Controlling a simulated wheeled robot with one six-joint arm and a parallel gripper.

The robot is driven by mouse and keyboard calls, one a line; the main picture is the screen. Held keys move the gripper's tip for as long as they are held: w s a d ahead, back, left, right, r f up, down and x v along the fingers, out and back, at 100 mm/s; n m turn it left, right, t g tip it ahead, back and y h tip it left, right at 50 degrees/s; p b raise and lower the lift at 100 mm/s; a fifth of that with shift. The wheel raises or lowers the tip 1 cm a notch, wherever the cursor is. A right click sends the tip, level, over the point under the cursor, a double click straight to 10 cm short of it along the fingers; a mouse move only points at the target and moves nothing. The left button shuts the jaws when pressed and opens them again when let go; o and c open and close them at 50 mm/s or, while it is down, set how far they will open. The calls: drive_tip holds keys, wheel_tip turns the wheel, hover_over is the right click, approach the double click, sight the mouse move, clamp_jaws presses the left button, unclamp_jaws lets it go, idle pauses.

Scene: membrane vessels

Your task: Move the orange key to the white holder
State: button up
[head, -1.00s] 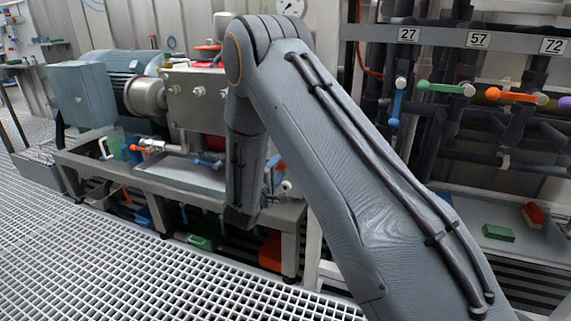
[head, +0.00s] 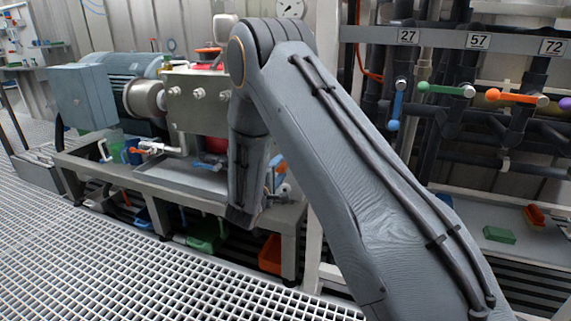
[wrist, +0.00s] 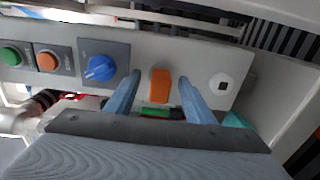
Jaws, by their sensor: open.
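The orange key (wrist: 160,85) stands on a grey panel in the wrist view, near the middle. My gripper (wrist: 158,78) is open, with one blue-grey finger on each side of the key. Small gaps show between the key and both fingers. A white round holder (wrist: 222,84) with a dark square hole is on the same panel, just right of the right finger. In the head view my forearm hides the gripper, the key and the holder.
On the panel (wrist: 262,72), left of the key, are a blue knob (wrist: 101,68), an orange button (wrist: 48,60) and a green button (wrist: 12,56). Below the key is a green piece (wrist: 155,112). The head view shows a motor (head: 125,80) on a bench and valve pipes at right.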

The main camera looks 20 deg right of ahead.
sight(279, 170)
idle(0.4)
clamp_jaws()
drive_tip(key=shift+p+v, duration=0.85)
drive_tip(key=shift+v, duration=2.15)
wheel_tip(279, 170, down, 12)
drive_tip(key=b, duration=0.6)
drive_tip(key=shift+s+a+r, duration=0.2)
drive_tip(key=shift+s, duration=0.15)
drive_tip(key=shift+a, duration=0.1)
